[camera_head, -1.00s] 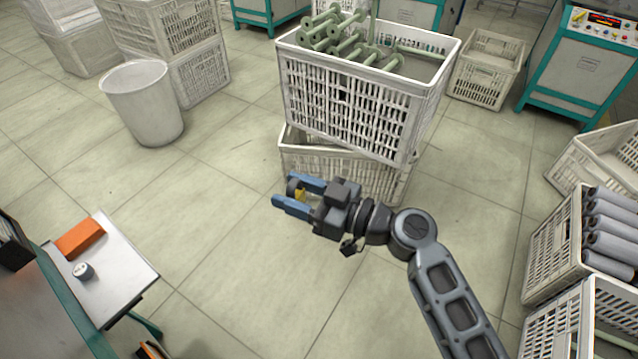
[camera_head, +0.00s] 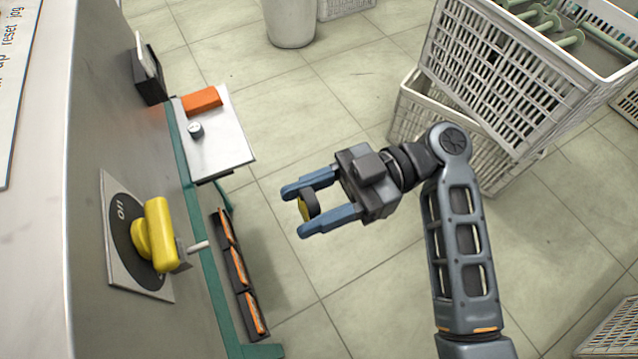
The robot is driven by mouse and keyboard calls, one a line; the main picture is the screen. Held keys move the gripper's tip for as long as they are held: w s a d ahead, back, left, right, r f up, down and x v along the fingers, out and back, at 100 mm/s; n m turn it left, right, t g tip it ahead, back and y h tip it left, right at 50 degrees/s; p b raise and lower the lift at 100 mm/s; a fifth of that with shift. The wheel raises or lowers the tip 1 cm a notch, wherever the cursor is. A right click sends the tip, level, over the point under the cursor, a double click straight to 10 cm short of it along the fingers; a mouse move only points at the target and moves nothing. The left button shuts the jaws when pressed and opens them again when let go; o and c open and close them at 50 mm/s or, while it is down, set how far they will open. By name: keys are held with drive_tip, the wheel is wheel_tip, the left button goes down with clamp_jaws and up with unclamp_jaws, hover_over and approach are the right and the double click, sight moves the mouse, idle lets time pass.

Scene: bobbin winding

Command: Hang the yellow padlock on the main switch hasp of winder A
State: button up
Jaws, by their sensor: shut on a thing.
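My gripper (camera_head: 296,211) has blue fingers and is shut on the yellow padlock (camera_head: 303,209). Only a little yellow and a dark curved part of it show between the fingers. The main switch (camera_head: 157,236) is a yellow handle on a black disc, on a pale plate on the grey machine side at the left. A small grey metal hasp (camera_head: 183,256) with a pale rod sits at the handle's right side. My gripper is in the air to the right of the switch, clear of it. No letter naming the winder is readable.
A small shelf (camera_head: 228,136) with an orange box (camera_head: 202,100) and a small gauge-like round thing (camera_head: 195,130) sticks out beyond the switch. An orange-and-black rack (camera_head: 238,268) lies low beside the machine. Stacked white crates (camera_head: 488,90) stand at the right. Open floor lies below my gripper.

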drive_tip(key=p, duration=0.2)
approach(191, 254)
drive_tip(key=a, duration=0.1)
drive_tip(key=shift+s+f, duration=0.1)
drive_tip(key=shift+f, duration=0.4)
drive_tip(key=shift+s+a, duration=0.1)
drive_tip(key=shift+a, duration=0.05)
drive_tip(key=shift+s+a, duration=0.15)
drive_tip(key=shift+a, duration=0.2)
drive_tip(key=shift+b+x, duration=0.55)
drive_tip(key=shift+x, duration=0.8)
drive_tip(key=shift+s+a, duration=0.1)
drive_tip(key=shift+a, duration=0.2)
drive_tip(key=shift+b+x, duration=0.5)
drive_tip(key=shift+x, duration=0.85)
drive_tip(key=shift+s+a, duration=0.15)
drive_tip(key=shift+a, duration=0.15)
drive_tip(key=shift+s+a, duration=0.1)
drive_tip(key=shift+a, duration=0.1)
